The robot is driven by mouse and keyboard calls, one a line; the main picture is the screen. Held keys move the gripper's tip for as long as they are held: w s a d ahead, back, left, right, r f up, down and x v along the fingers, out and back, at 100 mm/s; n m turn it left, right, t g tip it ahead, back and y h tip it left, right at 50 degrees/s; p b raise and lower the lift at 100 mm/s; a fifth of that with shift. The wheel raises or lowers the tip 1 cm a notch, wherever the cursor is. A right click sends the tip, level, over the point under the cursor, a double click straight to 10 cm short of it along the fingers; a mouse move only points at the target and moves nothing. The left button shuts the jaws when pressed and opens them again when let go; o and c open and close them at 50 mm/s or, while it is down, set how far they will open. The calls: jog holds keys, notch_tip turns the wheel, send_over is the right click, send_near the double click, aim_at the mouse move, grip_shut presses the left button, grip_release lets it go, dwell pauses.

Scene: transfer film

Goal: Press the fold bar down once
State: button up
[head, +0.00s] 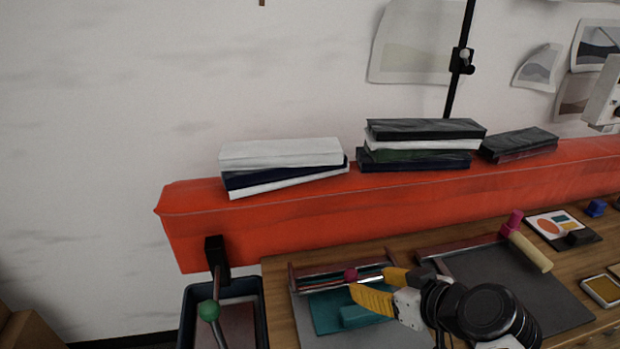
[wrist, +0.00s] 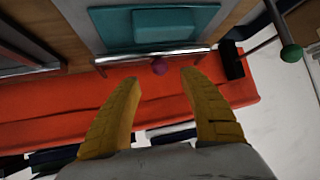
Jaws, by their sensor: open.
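The fold bar (head: 322,279) is a shiny metal bar with a magenta knob (head: 350,275), at the back of a grey board (head: 400,337). In the wrist view the bar (wrist: 190,51) crosses the upper middle, with its knob (wrist: 159,66) just beyond my fingertips. My gripper (head: 368,281) has yellow fingers, spread apart and empty. In the wrist view my gripper (wrist: 161,77) points at the knob, with a finger to each side; I cannot tell whether it touches. A teal sheet (head: 322,314) with a teal block (head: 362,317) lies in front of the bar.
A green-knobbed lever (head: 208,310) stands left, by a dark tray (head: 262,310). A second grey board (head: 545,300) with a pink-and-cream handled tool (head: 528,248) lies right. Behind the wooden table (head: 275,290), an orange ledge (head: 200,225) bears stacked folded cloths (head: 282,153).

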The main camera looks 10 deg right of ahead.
jog(key=shift+v, duration=1.95)
jog(key=a+m+g+h, duration=0.2)
jog(key=a+g+h, duration=0.1)
jog(key=shift+w+r+m, duration=0.15)
jog(key=shift+w+m, duration=0.15)
jog(key=shift+m, duration=0.1)
dwell(0.6)
